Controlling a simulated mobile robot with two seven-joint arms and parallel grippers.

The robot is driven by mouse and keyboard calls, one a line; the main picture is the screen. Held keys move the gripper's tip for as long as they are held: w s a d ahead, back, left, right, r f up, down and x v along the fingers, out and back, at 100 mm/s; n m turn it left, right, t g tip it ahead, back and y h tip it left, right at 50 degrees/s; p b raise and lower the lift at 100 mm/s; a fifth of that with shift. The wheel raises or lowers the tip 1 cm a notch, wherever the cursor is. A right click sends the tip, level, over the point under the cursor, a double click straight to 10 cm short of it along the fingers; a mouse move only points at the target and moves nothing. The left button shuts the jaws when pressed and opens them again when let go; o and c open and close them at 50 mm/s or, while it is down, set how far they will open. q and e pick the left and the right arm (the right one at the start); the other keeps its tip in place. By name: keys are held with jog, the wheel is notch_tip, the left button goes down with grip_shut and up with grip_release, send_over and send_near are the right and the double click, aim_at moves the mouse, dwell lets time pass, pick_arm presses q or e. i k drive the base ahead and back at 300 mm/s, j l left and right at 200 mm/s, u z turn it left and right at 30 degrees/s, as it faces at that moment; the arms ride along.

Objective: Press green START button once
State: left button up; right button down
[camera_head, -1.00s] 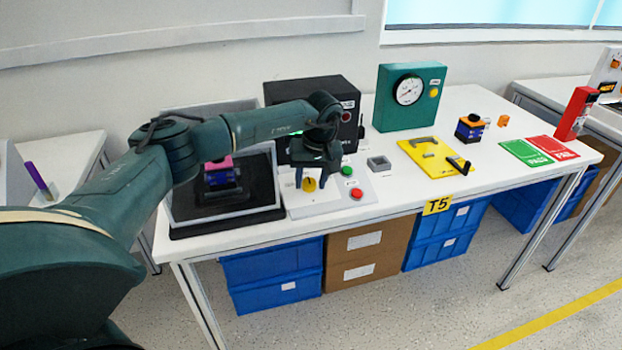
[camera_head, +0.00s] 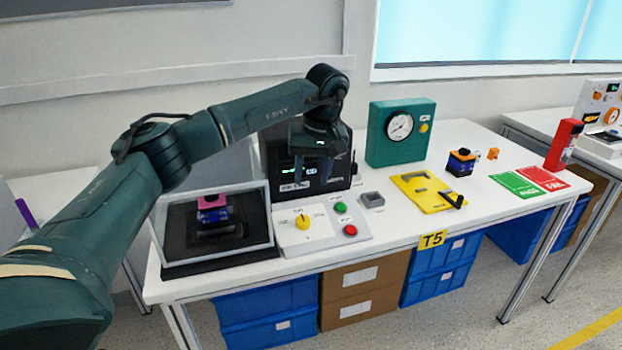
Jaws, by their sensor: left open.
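The green button (camera_head: 340,208) sits on a white control panel (camera_head: 322,239) on the table. A red button (camera_head: 350,230) is just in front of it, and a yellow rotary knob (camera_head: 302,222) is to its left. My left gripper (camera_head: 325,176) is open and empty, pointing down above and behind the panel, in front of the black box. It is apart from the green button, which shows unobstructed. My right gripper is not in view.
A black box with a display (camera_head: 297,172) stands behind the panel. A clear case (camera_head: 262,238) with a dark base is at left. A small grey box (camera_head: 372,200), a yellow plate (camera_head: 420,203) and a green gauge box (camera_head: 385,150) are at right.

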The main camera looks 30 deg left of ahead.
aim_at(341, 207)
jog(key=k, duration=1)
